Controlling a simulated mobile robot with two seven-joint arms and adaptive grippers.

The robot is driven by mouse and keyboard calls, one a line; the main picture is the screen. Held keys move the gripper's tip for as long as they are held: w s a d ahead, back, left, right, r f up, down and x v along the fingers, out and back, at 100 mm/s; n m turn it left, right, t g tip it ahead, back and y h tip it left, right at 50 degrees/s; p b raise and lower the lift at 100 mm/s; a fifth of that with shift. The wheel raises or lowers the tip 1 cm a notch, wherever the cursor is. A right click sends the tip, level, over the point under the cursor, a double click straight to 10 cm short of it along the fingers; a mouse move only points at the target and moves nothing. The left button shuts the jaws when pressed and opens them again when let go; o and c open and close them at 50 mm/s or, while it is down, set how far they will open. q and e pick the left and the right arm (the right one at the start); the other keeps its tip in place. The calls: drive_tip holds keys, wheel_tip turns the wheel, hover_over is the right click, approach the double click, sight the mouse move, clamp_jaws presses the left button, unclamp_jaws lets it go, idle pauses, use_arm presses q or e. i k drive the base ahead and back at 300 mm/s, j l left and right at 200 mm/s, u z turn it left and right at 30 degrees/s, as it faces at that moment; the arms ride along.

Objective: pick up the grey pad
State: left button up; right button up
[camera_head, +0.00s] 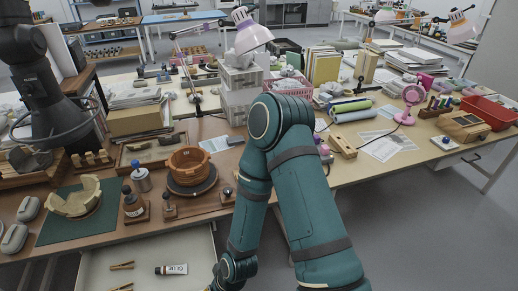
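Two light grey rounded pads lie at the left edge of the table, one further back (28,208) and one nearer (14,238). I cannot tell which of them the task's grey pad is. My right arm rises from the bottom edge, bends at the elbow, and its forearm goes down over the right part of an open drawer (200,248). Its wrist leaves the picture at the bottom, so the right gripper's fingers are not visible. My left arm and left gripper are not in view.
A broken cream bowl (74,197) sits on a green mat (60,232) beside the pads. An orange-brown pot (189,166) stands on a dark turntable (205,186). Bottles stand between them. The drawer holds a glue tube (171,269) and wooden pegs (122,265).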

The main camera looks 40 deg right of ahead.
sight(233, 141)
drive_tip(key=z, duration=1)
